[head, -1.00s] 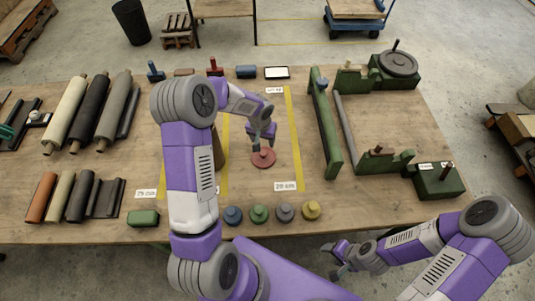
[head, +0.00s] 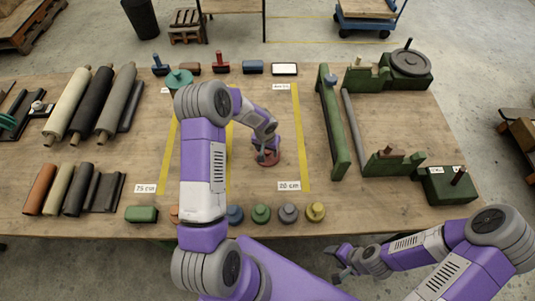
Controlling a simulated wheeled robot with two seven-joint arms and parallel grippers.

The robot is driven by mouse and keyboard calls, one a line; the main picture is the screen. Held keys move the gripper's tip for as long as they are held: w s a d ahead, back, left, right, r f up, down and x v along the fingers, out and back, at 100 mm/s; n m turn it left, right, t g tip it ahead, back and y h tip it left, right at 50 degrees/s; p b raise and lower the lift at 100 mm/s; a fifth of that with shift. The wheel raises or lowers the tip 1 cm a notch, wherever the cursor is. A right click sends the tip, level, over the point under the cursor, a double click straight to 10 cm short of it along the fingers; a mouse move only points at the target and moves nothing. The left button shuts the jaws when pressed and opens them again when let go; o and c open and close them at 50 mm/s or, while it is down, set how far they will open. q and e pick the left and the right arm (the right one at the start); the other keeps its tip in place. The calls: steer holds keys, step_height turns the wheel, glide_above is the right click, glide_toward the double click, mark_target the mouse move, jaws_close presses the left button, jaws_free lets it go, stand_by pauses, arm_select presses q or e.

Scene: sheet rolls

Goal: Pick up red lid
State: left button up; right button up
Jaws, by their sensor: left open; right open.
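The red lid (head: 271,158) is a round red disc lying on the wooden table, between the yellow lines near the middle. My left gripper (head: 265,155) is open and right over the lid, its fingers pointing down and covering the lid's middle. I cannot tell whether the fingers touch it. My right gripper (head: 338,266) is open and empty, low in front of the table's near edge.
Blue (head: 235,215), green (head: 261,214), grey (head: 288,212) and yellow (head: 316,211) knobbed pieces line the near edge. A green rail (head: 331,120) stands right of the lid. Rolls (head: 90,105) lie at the left. The table around the lid is clear.

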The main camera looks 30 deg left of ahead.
arm_select(q)
steer(key=c, duration=1.1)
